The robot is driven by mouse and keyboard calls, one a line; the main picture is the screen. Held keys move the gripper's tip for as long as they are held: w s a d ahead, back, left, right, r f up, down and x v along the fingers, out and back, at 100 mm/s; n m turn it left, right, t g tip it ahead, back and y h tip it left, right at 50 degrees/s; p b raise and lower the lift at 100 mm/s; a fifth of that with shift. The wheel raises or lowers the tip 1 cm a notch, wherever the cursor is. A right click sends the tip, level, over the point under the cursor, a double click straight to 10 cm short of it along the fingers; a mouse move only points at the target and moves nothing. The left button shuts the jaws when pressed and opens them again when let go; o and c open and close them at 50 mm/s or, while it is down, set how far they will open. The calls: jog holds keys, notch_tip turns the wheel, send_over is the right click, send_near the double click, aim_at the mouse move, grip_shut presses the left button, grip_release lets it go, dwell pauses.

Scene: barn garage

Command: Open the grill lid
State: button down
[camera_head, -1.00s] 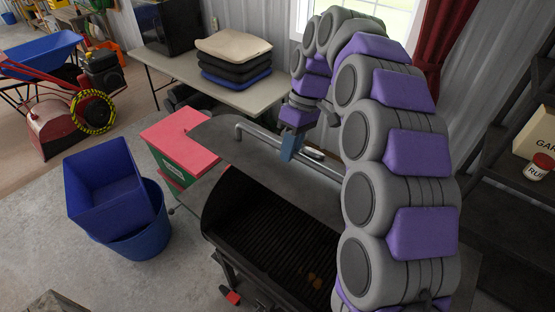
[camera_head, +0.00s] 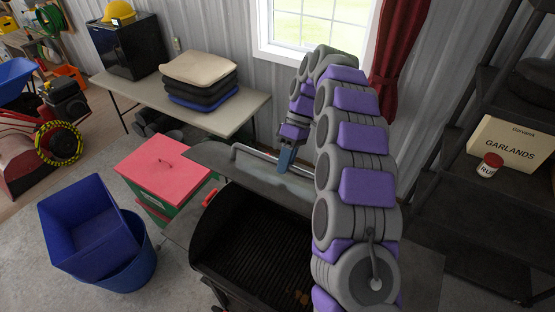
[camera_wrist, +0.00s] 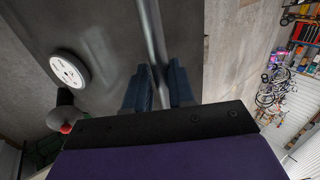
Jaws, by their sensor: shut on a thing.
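The grill (camera_head: 250,250) stands in front of me with its dark grate showing. Its grey lid (camera_head: 222,162) is raised and tilted back behind the grate. A metal bar handle (camera_head: 250,150) runs along the lid. My gripper (camera_head: 286,160) is shut on this handle. In the wrist view the two blue fingers of my gripper (camera_wrist: 158,88) sit on either side of the handle bar (camera_wrist: 152,35). A round white gauge (camera_wrist: 69,70) shows on the lid to the left. My arm hides the right part of the lid and grill.
A red-lidded box (camera_head: 165,172) stands left of the grill, and blue bins (camera_head: 95,235) stand further left. A table (camera_head: 235,112) with stacked cushions is behind. Dark shelves (camera_head: 470,180) stand at the right. Bare floor shows around the bins.

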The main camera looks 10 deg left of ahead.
jog(key=shift+w+d+f, duration=0.2)
jog(key=shift+d+f, duration=0.1)
jog(key=shift+f, duration=0.1)
jog(key=c, duration=1.3)
grip_release()
jog(key=shift+w, duration=0.2)
jog(key=shift+c, duration=0.2)
jog(key=shift+o, duration=1.4)
jog(key=shift+w+d+f, duration=0.15)
jog(key=shift+w+f, duration=0.05)
jog(key=shift+w, duration=0.3)
jog(key=shift+s+r, duration=0.25)
jog(key=shift+r, duration=0.05)
jog(key=shift+w+a, duration=0.1)
jog(key=shift+a, duration=0.2)
jog(key=shift+r+p, duration=0.2)
jog(key=shift+p, duration=0.1)
